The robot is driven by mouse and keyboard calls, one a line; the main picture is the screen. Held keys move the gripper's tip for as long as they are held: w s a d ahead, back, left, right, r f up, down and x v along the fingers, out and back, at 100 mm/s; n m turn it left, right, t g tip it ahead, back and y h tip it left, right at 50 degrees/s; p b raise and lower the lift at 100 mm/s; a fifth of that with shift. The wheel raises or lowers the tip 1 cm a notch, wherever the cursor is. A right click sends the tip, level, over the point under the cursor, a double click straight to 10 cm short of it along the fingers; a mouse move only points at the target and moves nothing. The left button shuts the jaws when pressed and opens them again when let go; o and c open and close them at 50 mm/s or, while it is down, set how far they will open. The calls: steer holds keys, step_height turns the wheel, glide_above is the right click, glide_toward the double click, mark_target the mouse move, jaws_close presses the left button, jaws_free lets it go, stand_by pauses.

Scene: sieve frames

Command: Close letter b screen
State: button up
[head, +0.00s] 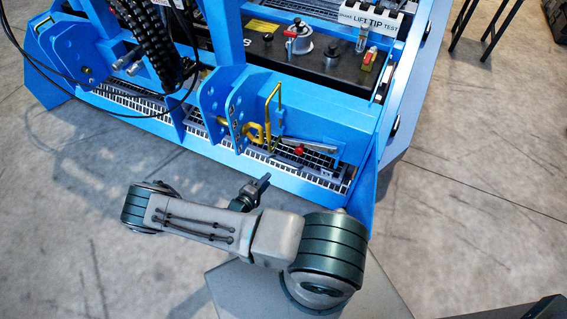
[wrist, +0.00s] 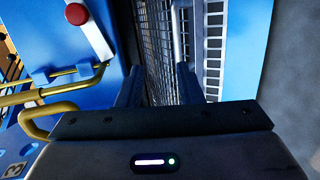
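A blue steel machine (head: 330,108) fills the upper part of the head view. A black panel on it carries a mark that reads as B or 8 (head: 246,43). Mesh screens (head: 115,97) lie along the machine's lower front edge; I cannot tell which one is letter b. My gripper (head: 264,180) is just in front of this edge, low and apart from the mesh. In the wrist view my gripper (wrist: 158,84) has its two dark fingers spread with nothing between them. Dark mesh (wrist: 157,40) and a white grid strip (wrist: 214,45) show beyond the fingers.
A yellow bent handle (head: 274,118) and a red knob (head: 299,149) stick out near my gripper; the knob also shows in the wrist view (wrist: 76,14). Black hoses (head: 150,45) hang at the left. Concrete floor in front is clear.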

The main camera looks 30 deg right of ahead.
mark_target(283, 164)
steer(key=w+d+f+b, duration=0.1)
steer(key=w+d+f, duration=0.1)
steer(key=d, duration=0.1)
steer(key=w+d+f+n+t+b, duration=0.1)
steer(key=w+d+f, duration=0.1)
steer(key=w+d, duration=0.1)
steer(key=w+d+f+t+y+b, duration=0.1)
steer(key=w+d+f, duration=0.1)
steer(key=d, duration=0.3)
steer(key=shift+w+d+f+n+b, duration=0.15)
steer(key=shift+w+n+b, duration=0.15)
steer(key=shift+n+b, duration=0.1)
steer(key=shift+w+d, duration=0.15)
steer(key=shift+d, duration=0.05)
